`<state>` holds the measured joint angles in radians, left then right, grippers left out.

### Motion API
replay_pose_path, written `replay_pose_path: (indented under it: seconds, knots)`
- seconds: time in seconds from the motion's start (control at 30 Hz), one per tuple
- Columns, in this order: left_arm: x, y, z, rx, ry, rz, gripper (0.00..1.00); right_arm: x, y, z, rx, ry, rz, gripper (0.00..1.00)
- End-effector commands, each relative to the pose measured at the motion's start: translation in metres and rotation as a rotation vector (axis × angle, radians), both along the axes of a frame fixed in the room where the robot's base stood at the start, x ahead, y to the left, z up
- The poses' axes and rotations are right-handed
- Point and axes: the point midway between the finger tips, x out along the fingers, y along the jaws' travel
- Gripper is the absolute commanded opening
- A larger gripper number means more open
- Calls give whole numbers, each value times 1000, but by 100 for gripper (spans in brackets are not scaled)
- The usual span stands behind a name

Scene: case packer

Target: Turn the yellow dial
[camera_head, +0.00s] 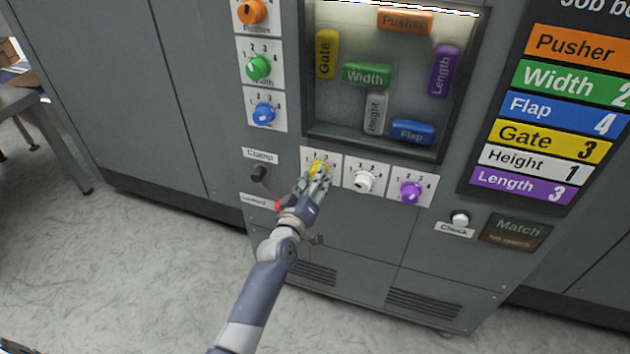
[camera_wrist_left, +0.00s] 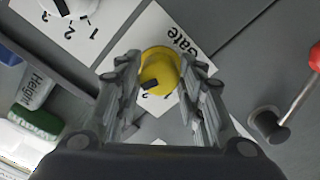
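The yellow dial (camera_head: 320,168) is on a white numbered plate on the front of the grey machine, below the window. In the left wrist view the yellow dial (camera_wrist_left: 159,72) has a black pointer mark and sits on a plate lettered "Gate". My left gripper (camera_head: 322,178) is right at the dial and partly covers it in the head view. In the left wrist view its fingers (camera_wrist_left: 160,84) stand apart on either side of the dial, with small gaps visible, so contact cannot be made out. My right gripper does not show.
A white dial (camera_head: 364,181) and a purple dial (camera_head: 411,191) sit to the right. Orange, green and blue dials (camera_head: 263,112) stand in a column at upper left. A clamp lever with a red knob (camera_head: 277,205) is close to my left wrist. The job board (camera_head: 550,110) reads Gate 3.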

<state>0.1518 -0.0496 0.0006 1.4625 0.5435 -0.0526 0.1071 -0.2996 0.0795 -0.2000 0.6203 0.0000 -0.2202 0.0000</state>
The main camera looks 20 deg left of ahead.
Motion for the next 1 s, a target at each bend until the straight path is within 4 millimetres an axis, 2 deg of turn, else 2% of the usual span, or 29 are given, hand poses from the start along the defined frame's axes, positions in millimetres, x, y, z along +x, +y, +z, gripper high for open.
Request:
replay_pose_path:
  seconds: [0.07, 0.37, 0.53, 0.67, 1.0]
  knots:
    - [0, 0, -1, 1, 1, 0, 54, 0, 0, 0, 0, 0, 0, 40]
    - [0, 0, 0, 1, 0, 0, 54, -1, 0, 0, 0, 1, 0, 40]
    - [-9, 0, -1, 1, 1, 0, 54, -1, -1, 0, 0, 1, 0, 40]
    - [-27, 1, -1, 1, 3, 0, 54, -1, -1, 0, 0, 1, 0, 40]
    - [-89, 3, -2, 1, 3, 0, 54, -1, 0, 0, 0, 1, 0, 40]
